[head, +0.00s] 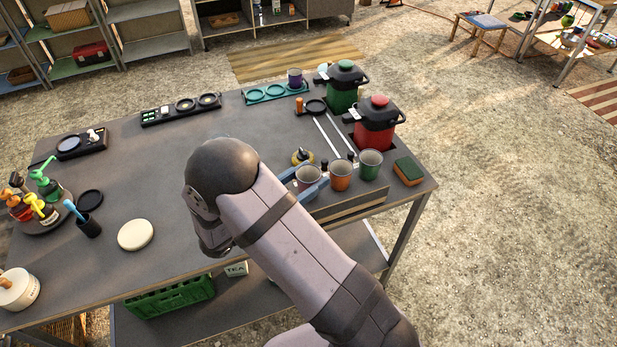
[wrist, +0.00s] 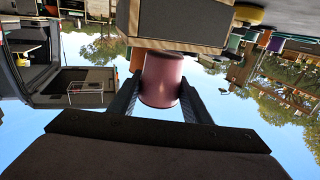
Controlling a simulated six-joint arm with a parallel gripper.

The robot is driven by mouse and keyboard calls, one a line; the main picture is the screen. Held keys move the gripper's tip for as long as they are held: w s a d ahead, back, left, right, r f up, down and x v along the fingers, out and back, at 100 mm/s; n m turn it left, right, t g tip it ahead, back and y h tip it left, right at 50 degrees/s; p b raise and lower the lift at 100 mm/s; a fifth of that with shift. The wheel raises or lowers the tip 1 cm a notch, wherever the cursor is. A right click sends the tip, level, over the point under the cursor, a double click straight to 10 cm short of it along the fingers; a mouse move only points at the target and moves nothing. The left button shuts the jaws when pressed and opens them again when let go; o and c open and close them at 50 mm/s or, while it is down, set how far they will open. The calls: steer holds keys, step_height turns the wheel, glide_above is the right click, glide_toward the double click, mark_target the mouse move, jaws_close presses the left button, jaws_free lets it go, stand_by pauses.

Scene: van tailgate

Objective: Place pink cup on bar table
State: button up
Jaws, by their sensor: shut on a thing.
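The pink cup (head: 308,177) is in the head view near the front right of the dark grey table (head: 170,165), at the left end of a row of cups. My gripper (head: 306,181) is shut on it, with a blue finger on each side. In the wrist view, which is upside down, the cup (wrist: 161,80) sits between the two dark fingers of my gripper (wrist: 160,98). I cannot tell whether the cup's base touches anything. I cannot tell for sure which surface is the bar table; a small blue-topped table (head: 482,21) stands far back right.
An orange cup (head: 341,176) and a green cup (head: 370,164) stand close to the right of the pink cup. A sponge (head: 408,171), a red jug (head: 375,128) and a green jug (head: 343,88) are nearby. The table's middle left is mostly clear.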

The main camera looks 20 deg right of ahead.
mark_target(299, 186)
steer(key=shift+f, duration=0.3)
steer(key=shift+f, duration=0.25)
steer(key=o, duration=1.1)
steer(key=b+v, duration=0.1)
steer(key=v, duration=0.2)
steer(key=b+v, duration=0.2)
steer(key=v, duration=0.1)
steer(key=shift+w+a+f, duration=0.1)
steer(key=shift+w+a, duration=0.05)
steer(key=shift+w, duration=0.1)
steer(key=shift+s+a, duration=0.25)
steer(key=shift+a, duration=0.35)
